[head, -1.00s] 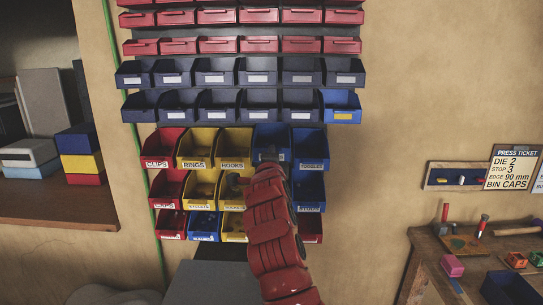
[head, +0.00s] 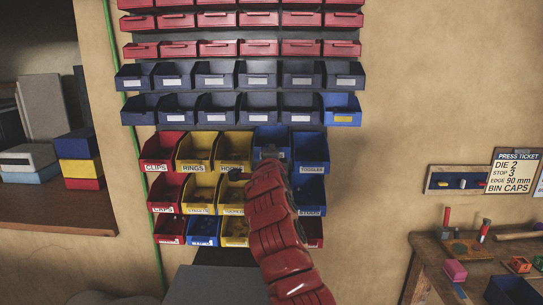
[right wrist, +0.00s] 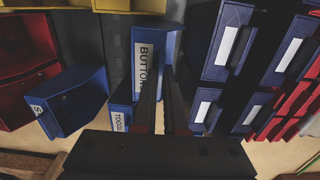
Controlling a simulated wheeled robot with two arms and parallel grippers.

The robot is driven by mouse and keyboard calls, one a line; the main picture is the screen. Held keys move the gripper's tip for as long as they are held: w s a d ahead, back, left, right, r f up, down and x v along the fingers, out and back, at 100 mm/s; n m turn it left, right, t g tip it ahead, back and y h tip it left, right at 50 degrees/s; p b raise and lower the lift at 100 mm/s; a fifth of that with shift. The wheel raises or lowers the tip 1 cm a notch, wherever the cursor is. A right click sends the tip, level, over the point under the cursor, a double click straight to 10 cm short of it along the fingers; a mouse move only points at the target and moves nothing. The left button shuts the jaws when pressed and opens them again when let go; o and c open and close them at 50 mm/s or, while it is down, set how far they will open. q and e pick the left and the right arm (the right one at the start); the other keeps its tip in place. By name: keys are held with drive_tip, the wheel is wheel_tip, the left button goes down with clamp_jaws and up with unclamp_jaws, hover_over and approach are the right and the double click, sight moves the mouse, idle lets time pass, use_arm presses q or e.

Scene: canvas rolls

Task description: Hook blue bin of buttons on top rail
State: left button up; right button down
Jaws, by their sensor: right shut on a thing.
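The blue bin of buttons (head: 271,137) is in the top row of the large coloured bins, between the yellow HOOKS bin (head: 233,150) and the blue TOGGLES bin (head: 310,152). Its upper edge stands slightly higher than its neighbours'. In the right wrist view its label (right wrist: 144,62) reads BUTTON, the rest cut off by my fingers. My right gripper (right wrist: 164,75) is shut on this bin. In the head view my red right arm hides the fingertips and the bin's lower front. The top rail behind the bins is hidden, so I cannot tell whether the bin is hooked. My left gripper is not in view.
A row of dark blue bins (head: 218,108) hangs close above, with one brighter blue bin (head: 341,109) at its right end. Red CLIPS bin (head: 162,152) is at the row's left end. A workbench (head: 430,250) stands at lower right.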

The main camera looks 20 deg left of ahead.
drive_tip(key=shift+f, duration=0.15)
idle(0.3)
drive_tip(key=shift+f+b, duration=0.95)
drive_tip(key=shift+f, duration=0.25)
drive_tip(key=c, duration=0.9)
unclamp_jaws()
